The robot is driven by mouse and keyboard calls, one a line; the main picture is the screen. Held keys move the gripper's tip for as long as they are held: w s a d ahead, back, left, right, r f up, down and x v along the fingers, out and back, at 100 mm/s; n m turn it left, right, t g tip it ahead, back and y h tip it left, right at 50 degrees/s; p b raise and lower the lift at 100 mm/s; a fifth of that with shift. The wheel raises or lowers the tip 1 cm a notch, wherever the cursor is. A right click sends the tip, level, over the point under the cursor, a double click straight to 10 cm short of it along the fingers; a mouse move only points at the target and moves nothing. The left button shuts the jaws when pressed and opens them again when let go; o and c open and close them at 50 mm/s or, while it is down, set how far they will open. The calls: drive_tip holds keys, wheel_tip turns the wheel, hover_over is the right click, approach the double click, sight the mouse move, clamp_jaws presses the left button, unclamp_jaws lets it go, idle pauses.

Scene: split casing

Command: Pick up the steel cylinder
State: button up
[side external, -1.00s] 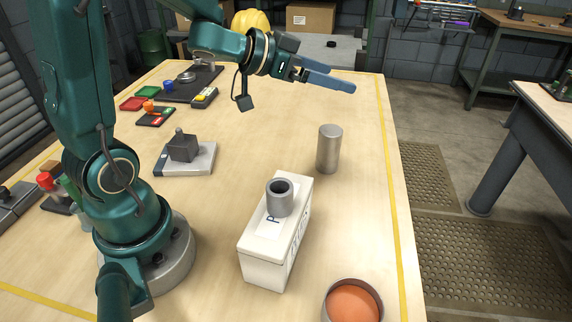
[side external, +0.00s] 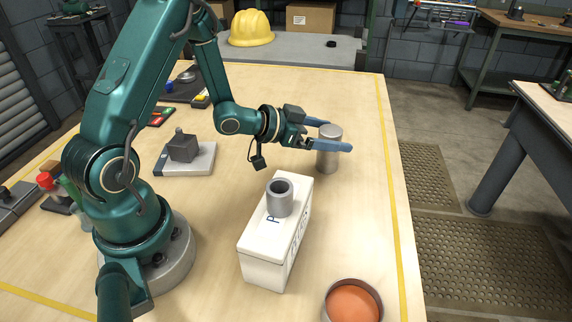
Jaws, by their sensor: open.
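The steel cylinder (side external: 328,162) stands upright on the wooden table, right of the middle. My gripper (side external: 338,135) is open and level, with its two blue fingers pointing right. One finger passes in front of the cylinder and the other lies behind its upper part, so the cylinder is between them. I cannot tell whether either finger touches it. The near finger hides a band of the cylinder's upper half.
A white box (side external: 268,250) with a grey hollow ring (side external: 280,198) on top stands nearer the camera. A round container with orange contents (side external: 352,302) is at the front. A grey block on a plate (side external: 184,158) sits left. The table right of the cylinder is clear.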

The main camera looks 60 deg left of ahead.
drive_tip(key=shift+x, duration=1.75)
clamp_jaws()
drive_tip(key=shift+r, duration=0.2)
